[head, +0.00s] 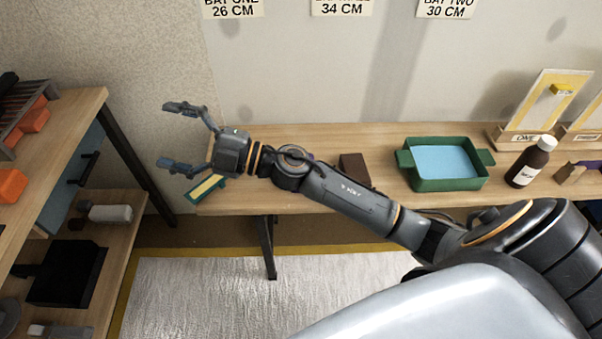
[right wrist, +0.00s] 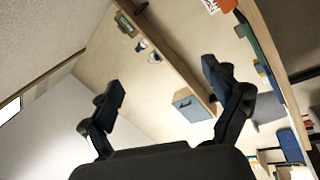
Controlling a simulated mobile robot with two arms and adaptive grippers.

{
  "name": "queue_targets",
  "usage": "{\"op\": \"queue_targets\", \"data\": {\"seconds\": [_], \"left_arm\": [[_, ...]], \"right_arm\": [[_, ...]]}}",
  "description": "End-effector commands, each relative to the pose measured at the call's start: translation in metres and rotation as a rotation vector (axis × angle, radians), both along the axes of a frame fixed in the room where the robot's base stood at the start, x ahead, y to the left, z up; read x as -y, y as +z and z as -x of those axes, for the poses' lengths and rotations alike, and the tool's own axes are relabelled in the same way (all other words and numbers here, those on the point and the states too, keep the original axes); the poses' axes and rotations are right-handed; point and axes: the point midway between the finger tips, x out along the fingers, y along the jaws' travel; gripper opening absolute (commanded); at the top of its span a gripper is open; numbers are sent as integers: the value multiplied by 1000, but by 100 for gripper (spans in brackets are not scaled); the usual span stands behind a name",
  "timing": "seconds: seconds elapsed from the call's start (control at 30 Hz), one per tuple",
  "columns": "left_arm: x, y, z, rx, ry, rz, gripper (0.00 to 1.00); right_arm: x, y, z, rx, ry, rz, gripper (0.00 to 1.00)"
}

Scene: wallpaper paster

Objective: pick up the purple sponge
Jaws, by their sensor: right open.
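My right gripper (head: 190,136) is open and empty, with its fingers spread and pointing left in the air by the left end of the long wooden table. Its two fingers also show apart in the right wrist view (right wrist: 165,100), with nothing between them. I cannot clearly make out a purple sponge. A small purple patch shows just behind my right forearm, mostly hidden by it, and I cannot tell what it is. My left gripper is not in view.
On the long table (head: 510,195) are a dark brown block (head: 354,167), a green tray (head: 450,184) with a light blue inside and a brown bottle (head: 531,161). A green and yellow item (head: 205,187) is at the left end. A wooden shelf unit (head: 92,105) stands left.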

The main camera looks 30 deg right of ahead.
Motion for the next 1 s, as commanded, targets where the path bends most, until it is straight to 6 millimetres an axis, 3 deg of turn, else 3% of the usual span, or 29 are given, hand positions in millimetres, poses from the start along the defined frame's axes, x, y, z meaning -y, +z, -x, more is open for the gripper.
{"op": "queue_targets", "data": {"seconds": [0.1,0.17,0.23,0.33,0.43,0.6,0.7,0.87,1.0], "left_arm": [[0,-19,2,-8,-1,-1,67],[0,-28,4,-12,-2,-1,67],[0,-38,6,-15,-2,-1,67],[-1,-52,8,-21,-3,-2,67],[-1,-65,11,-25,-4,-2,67],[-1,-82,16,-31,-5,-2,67],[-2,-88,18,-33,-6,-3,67],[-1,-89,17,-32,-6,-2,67],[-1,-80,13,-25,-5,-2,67]], "right_arm": [[-22,-20,14,84,231,283,89],[-22,-41,19,88,332,444,89],[-8,-68,21,61,428,644,89],[36,-105,18,-34,517,941,89],[102,-129,10,-191,542,1226,89],[213,-130,5,-499,478,1568,89],[254,-122,8,-631,432,1669,89],[277,-122,12,-717,401,1723,89],[277,-148,13,-720,406,1724,89]]}}
